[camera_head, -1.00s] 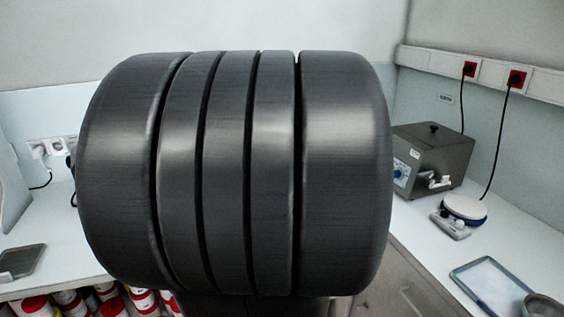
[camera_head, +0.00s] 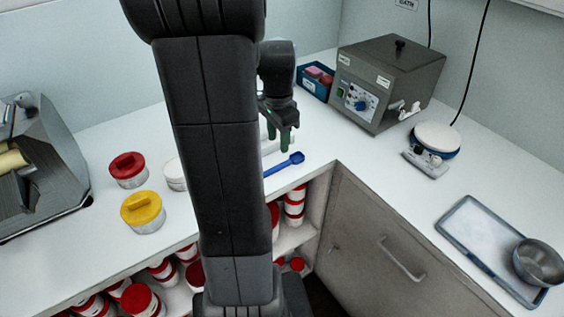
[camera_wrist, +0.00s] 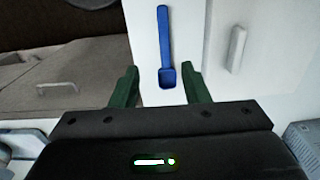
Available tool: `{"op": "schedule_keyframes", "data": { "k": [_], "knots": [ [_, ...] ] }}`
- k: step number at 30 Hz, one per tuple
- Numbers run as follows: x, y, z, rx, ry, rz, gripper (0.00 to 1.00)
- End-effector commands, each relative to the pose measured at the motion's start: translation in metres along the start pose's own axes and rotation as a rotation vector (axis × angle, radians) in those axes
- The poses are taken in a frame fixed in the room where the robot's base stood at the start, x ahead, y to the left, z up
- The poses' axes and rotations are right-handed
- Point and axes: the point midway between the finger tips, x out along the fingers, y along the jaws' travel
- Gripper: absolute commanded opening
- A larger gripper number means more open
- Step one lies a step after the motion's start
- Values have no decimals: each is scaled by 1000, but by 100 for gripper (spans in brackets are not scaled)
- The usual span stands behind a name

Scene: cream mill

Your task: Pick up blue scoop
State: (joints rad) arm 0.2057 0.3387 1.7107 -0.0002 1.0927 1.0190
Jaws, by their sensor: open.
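The blue scoop (camera_head: 284,165) lies on the white counter near its front edge, partly hidden behind my arm in the head view. In the wrist view the blue scoop (camera_wrist: 166,48) lies lengthwise, with its bowl end nearest me and between the lines of my two fingers. My gripper (camera_head: 280,142) is above the counter, behind the scoop in the head view. In the wrist view my gripper (camera_wrist: 162,88) shows two green fingers spread apart, with nothing held between them. I cannot tell the exact height of the fingers above the scoop.
A red-lidded jar (camera_head: 128,170) and a yellow-lidded jar (camera_head: 143,212) stand left. A grey water bath (camera_head: 390,82), blue box (camera_head: 314,84), round-topped device (camera_head: 437,140), tray (camera_head: 470,250) and metal bowl (camera_head: 540,262) are right. A white bar-shaped object (camera_wrist: 237,50) lies beside the scoop.

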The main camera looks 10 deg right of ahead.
Motion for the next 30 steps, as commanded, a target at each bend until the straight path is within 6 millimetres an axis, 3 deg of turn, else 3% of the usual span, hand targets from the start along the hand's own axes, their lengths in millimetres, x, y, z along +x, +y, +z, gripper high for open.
{"op": "schedule_keyframes", "data": {
  "k": [6,14,24,30],
  "knots": [
    [38,0,0,-1,-2,3,42],
    [54,-2,0,-2,-1,2,42],
    [95,-6,-1,-2,-1,2,42],
    [98,-6,-1,-2,0,-1,42]
  ]
}}
